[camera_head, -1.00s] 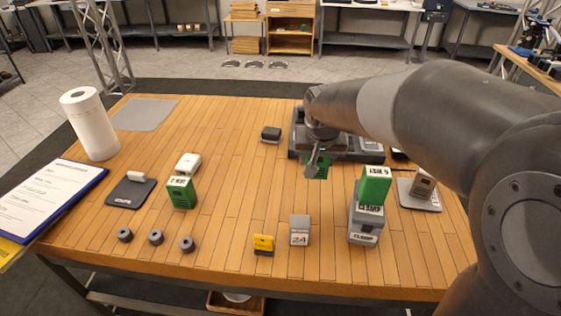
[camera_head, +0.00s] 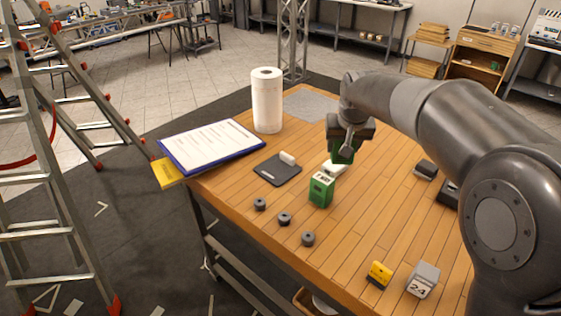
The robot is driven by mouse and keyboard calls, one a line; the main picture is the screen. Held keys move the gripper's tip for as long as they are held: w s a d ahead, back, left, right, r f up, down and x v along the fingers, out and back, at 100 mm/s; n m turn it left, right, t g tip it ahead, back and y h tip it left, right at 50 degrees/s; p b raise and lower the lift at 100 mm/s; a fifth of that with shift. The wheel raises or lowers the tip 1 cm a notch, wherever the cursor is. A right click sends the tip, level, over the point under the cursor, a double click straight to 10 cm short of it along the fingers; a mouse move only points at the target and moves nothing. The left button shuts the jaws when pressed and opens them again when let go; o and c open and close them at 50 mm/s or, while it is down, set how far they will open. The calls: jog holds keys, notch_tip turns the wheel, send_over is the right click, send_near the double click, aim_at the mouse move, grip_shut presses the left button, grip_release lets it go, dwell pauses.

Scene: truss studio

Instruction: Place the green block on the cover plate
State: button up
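My gripper (camera_head: 346,143) points down over the far middle of the table. A green block (camera_head: 342,157) shows at its fingers and is mostly hidden by them. A second green block with a white labelled top (camera_head: 321,189) stands on the table just in front. A dark flat plate (camera_head: 280,177) lies to the left, with a small white piece (camera_head: 287,158) on its far edge. Its printed label is too small to read, so I cannot confirm it is the cover plate. A white block (camera_head: 333,168) lies partly hidden below my gripper.
Several dark round pieces (camera_head: 284,219) lie along the near left edge. A clipboard (camera_head: 212,146), a paper roll (camera_head: 267,100) and a grey mat (camera_head: 311,103) are at the back left. A yellow block (camera_head: 379,275) and a grey "24" block (camera_head: 423,279) stand in front.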

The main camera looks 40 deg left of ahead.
jog(key=s+a+n, duration=0.1)
jog(key=s+a, duration=0.1)
jog(key=a, duration=0.4)
send_near(278, 172)
jog(key=shift+w+a+r, duration=0.2)
jog(key=shift+w+a, duration=0.05)
jog(key=shift+w, duration=0.4)
jog(key=shift+a+f, duration=0.15)
jog(key=shift+f, duration=1.9)
jog(key=shift+f, duration=0.15)
jog(key=o, duration=1.2)
jog(key=shift+c, duration=0.2)
jog(key=v, duration=1.2)
jog(key=shift+d, duration=0.3)
